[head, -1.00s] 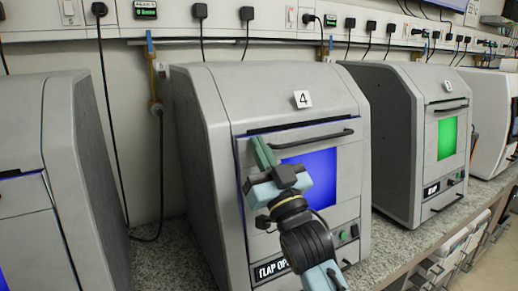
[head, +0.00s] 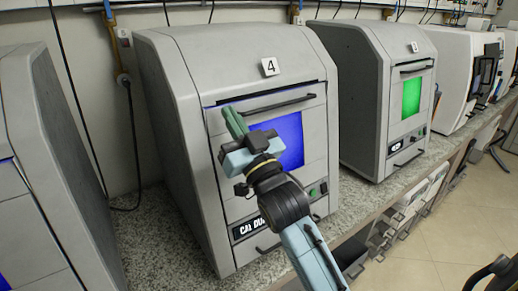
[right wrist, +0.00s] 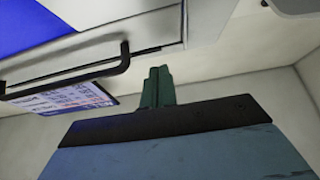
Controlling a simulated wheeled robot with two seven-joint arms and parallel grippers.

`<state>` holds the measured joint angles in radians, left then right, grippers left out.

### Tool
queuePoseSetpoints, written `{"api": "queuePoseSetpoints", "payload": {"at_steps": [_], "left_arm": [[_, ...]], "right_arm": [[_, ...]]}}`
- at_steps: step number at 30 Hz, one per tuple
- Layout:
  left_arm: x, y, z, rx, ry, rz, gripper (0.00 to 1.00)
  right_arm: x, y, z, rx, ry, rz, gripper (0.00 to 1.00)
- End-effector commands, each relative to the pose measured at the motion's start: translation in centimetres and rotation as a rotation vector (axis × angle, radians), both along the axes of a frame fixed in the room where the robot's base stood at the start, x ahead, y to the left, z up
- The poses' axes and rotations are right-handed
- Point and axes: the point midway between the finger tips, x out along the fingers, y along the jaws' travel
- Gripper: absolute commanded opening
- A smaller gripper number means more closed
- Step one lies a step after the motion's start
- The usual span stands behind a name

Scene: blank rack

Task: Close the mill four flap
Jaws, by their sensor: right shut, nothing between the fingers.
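Mill four (head: 225,60) is a grey cabinet marked with a white "4" plate (head: 270,66). Its front flap (head: 312,130) has a blue glowing window (head: 283,140) and a dark bar handle (head: 278,105) near the top. A thin dark gap runs along the flap's top edge, and blue light shows at its left edge. My right gripper (head: 235,122) is shut and empty, in front of the flap's upper left part; I cannot tell whether it touches. The right wrist view shows its green fingers together (right wrist: 157,86), near a panel edge and a dark handle (right wrist: 75,76). My left gripper is out of view.
A display (head: 250,228) below the flap shows partly hidden lettering like "CAL DU". A mill with a green window (head: 411,97) stands to the right, another grey cabinet (head: 40,190) to the left. The speckled counter (head: 165,225) is clear between them.

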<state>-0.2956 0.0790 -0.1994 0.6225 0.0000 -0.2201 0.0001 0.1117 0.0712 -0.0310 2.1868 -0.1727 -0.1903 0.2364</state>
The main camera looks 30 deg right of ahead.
Motion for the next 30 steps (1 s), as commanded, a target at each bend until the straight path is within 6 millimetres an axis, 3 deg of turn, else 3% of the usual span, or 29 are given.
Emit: {"api": "queuePoseSetpoints", "payload": {"at_steps": [1, 6, 15, 26, 30], "left_arm": [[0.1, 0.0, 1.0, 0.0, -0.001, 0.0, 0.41], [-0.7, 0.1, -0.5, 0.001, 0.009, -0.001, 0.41], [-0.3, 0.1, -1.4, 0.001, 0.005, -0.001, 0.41], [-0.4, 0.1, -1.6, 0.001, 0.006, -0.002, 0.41], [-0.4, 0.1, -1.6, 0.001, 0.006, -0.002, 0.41]], "right_arm": [[-0.8, 0.3, 0.8, 0.002, -0.002, 0.007, 0.0], [-4.0, 0.2, -2.2, 0.001, 0.0, 0.008, 0.0], [-8.0, 0.0, -4.5, 0.001, -0.004, 0.006, 0.0], [-9.1, 0.0, -5.0, 0.001, -0.006, 0.006, 0.0], [-8.7, 0.0, -6.4, 0.001, 0.067, 0.002, 0.0]]}}
